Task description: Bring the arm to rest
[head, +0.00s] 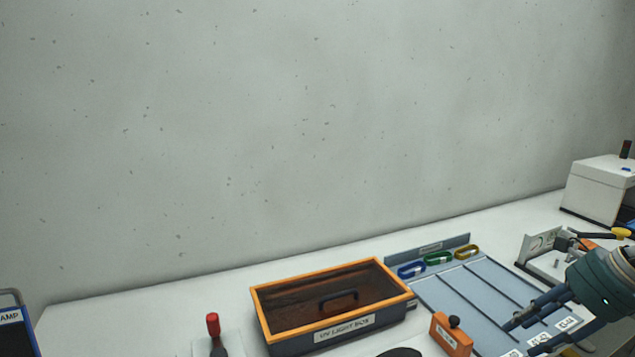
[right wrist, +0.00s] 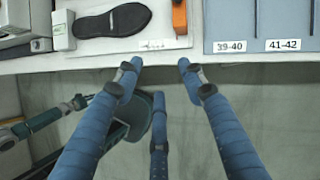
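My right gripper (head: 522,337) is at the right of the head view, over the front part of the blue-grey sorting tray (head: 447,294). In the right wrist view its blue fingers (right wrist: 160,72) are spread apart with nothing between them, just off the table's front edge. What looks like my left arm shows small at the left of the right wrist view, with its gripper (right wrist: 76,103) over the floor; its fingers are too small to read. The left gripper is not in the head view.
A UV light box (head: 340,324) with an orange rim stands mid-table. Near it are an orange block (head: 451,335), a red-handled tool (head: 213,325) and colored bands (head: 438,258). A dark sole (right wrist: 112,20) lies near the front edge. A white box (head: 597,190) stands far right.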

